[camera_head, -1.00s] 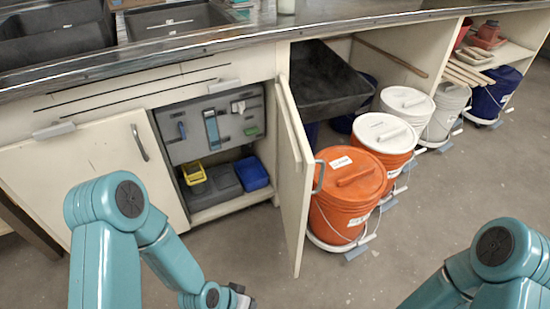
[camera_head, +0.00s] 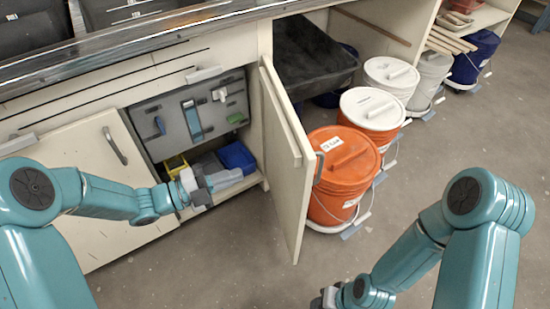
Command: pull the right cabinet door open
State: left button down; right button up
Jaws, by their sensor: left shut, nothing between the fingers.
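The right cabinet door (camera_head: 284,165) stands open, swung out from the cabinet and seen nearly edge-on. Its handle (camera_head: 319,168) is on the face turned toward the buckets. My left gripper (camera_head: 207,197) is shut and empty, in front of the open cabinet's lower part, left of the door and apart from it. It hides part of the cabinet floor and a grey case. My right gripper (camera_head: 325,300) is at the bottom edge, partly cut off, below the door; its fingers are too unclear to read.
The left cabinet door (camera_head: 80,175) is closed. Inside the open cabinet are a tool panel (camera_head: 178,125), a yellow bin (camera_head: 177,166) and a blue bin (camera_head: 236,156). An orange bucket (camera_head: 342,175) and white buckets (camera_head: 375,110) stand right of the door. Floor in front (camera_head: 240,250) is clear.

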pick_arm(q)
notch_tip(320, 180, up, 3)
jog(key=s+a+m+g+h, duration=0.1)
jog(key=s+a+m+g, duration=0.15)
jog(key=m, duration=0.25)
jog(key=b+x, duration=0.2)
jog(key=x, duration=1.2)
jog(key=shift+r, duration=0.25)
jog(key=shift+g, duration=0.25)
jog(key=shift+d, duration=0.1)
